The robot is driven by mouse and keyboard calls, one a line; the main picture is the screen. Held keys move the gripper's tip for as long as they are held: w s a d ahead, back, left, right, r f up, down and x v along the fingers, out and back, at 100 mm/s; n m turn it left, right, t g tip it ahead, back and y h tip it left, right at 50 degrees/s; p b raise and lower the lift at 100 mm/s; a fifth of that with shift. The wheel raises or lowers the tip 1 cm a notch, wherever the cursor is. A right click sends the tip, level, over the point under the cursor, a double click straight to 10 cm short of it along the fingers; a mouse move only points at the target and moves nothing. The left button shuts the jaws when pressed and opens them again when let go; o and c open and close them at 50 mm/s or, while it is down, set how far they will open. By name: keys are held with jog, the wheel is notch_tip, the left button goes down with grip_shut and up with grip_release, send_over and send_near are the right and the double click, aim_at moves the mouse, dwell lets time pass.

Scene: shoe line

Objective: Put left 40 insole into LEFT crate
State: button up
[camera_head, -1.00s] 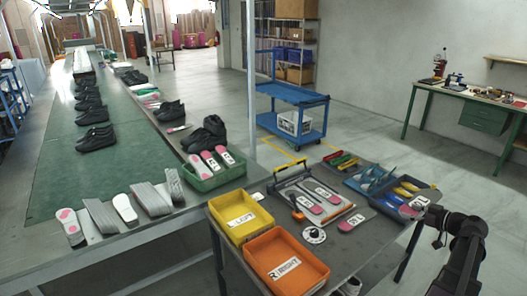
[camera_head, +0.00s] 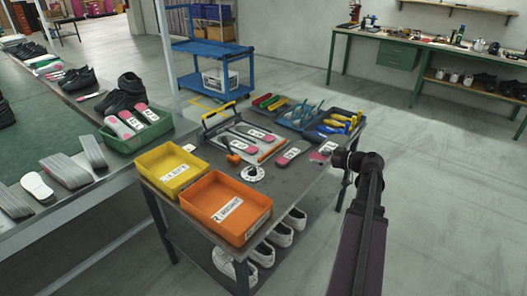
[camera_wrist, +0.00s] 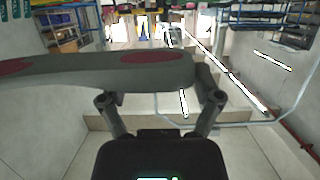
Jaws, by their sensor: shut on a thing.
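My gripper (camera_head: 337,157) is at the right edge of the dark work table (camera_head: 300,185). It is shut on an insole (camera_head: 322,151) with pink patches and a white label; I cannot read the label. In the wrist view the held insole (camera_wrist: 120,70) shows edge-on, grey with dark red patches, lying across the fingers (camera_wrist: 160,100). The yellow LEFT crate (camera_head: 187,151) stands at the table's left back, empty inside. The orange RIGHT crate (camera_head: 212,190) stands in front of it, also empty. My gripper is well to the right of both crates.
Other insoles lie on a board (camera_head: 284,143) and beside it (camera_head: 291,153), between crates and gripper. A round dial (camera_head: 253,174) lies near the orange crate. Blue tool bins (camera_head: 302,118) stand at the back right. A green crate (camera_head: 151,134) holds insoles on the conveyor. Floor right of the table is clear.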

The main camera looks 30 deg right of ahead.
jog(key=w+a+f+b, duration=0.1)
jog(key=a+f+b, duration=0.4)
jog(key=f+b, duration=0.4)
jog(key=shift+w+f, duration=0.25)
jog(key=shift+f, duration=0.45)
jog(key=w+d, duration=0.2)
jog(key=w, duration=0.2)
jog(key=w+d+f+b, duration=0.1)
jog(key=w+d, duration=0.2)
jog(key=w, duration=0.2)
jog(key=w+d, duration=0.3)
jog(key=w, duration=0.1)
jog(key=shift+w+d+f+b, duration=0.15)
jog(key=shift+w+f+b, duration=0.1)
jog(key=shift+w+b, duration=0.15)
jog(key=shift+f+b, duration=1.75)
jog(key=shift+f, duration=0.2)
jog(key=o, duration=0.8)
jog(key=shift+r, duration=0.1)
